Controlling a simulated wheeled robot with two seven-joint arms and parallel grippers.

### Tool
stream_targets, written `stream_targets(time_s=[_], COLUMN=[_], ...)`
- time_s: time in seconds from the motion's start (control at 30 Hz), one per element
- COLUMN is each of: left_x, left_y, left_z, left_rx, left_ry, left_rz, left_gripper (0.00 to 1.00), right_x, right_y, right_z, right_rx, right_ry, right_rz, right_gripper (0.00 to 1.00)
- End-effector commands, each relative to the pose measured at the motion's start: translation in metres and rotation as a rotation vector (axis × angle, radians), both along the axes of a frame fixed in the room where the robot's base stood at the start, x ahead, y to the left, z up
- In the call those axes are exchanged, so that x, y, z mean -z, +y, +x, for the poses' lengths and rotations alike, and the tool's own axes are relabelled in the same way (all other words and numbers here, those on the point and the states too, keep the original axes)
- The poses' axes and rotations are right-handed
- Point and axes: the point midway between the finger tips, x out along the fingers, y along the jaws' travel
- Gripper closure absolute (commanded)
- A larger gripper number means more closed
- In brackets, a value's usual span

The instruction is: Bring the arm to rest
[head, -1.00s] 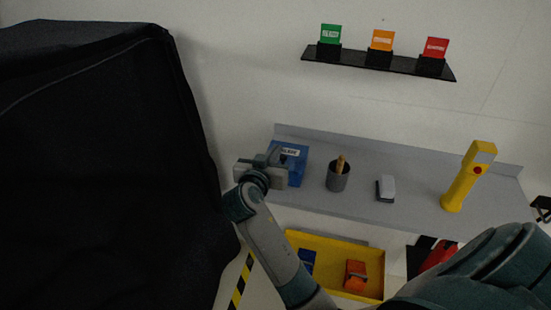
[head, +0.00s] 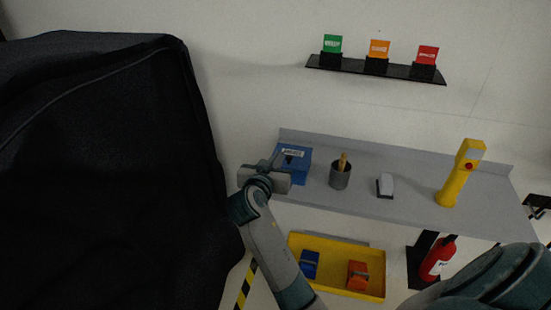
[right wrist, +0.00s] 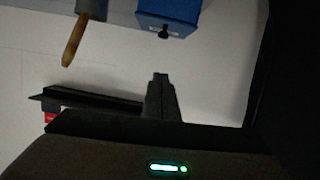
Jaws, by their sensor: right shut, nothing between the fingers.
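My right gripper (head: 268,162) shows in the head view at the front left of the grey shelf, in front of a blue box (head: 296,166). Its fingers are together with nothing between them. In the right wrist view the shut fingers (right wrist: 161,78) point up the picture, with the blue box (right wrist: 168,18) beyond them. I cannot tell from the head view how far the gripper is from the box. My left gripper is not in view.
A black covered cart (head: 100,170) fills the left side. The grey shelf (head: 420,213) holds a cup (head: 340,177) with a wooden handle, an eraser-like block (head: 385,187) and a yellow device (head: 458,180). Below are a yellow tray (head: 340,286) and a fire extinguisher (head: 438,259).

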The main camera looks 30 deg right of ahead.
Motion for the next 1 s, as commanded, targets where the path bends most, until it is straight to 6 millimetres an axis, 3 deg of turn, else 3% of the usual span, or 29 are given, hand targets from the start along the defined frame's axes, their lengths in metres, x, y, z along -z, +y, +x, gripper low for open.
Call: stream_targets(time_s=[0.3,0.47,0.57,0.67,0.83,1.0], left_x=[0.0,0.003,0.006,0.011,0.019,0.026], left_y=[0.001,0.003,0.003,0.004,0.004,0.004], left_z=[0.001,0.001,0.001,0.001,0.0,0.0], left_rx=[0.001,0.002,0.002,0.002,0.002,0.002], left_ry=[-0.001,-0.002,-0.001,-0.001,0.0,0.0], left_rz=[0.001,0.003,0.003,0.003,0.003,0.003], left_gripper=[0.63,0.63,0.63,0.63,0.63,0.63], right_x=[0.003,0.029,0.063,0.111,0.213,0.315], right_y=[0.001,0.007,0.016,0.028,0.052,0.076], right_z=[0.001,0.007,0.013,0.018,0.015,-0.009], right_rx=[-0.004,-0.042,-0.094,-0.164,-0.306,-0.439], right_ry=[0.005,0.053,0.114,0.198,0.359,0.505], right_rz=[0.0,-0.01,-0.019,-0.025,-0.026,-0.006], right_gripper=[1.0,1.0,1.0,1.0,1.0,1.0])
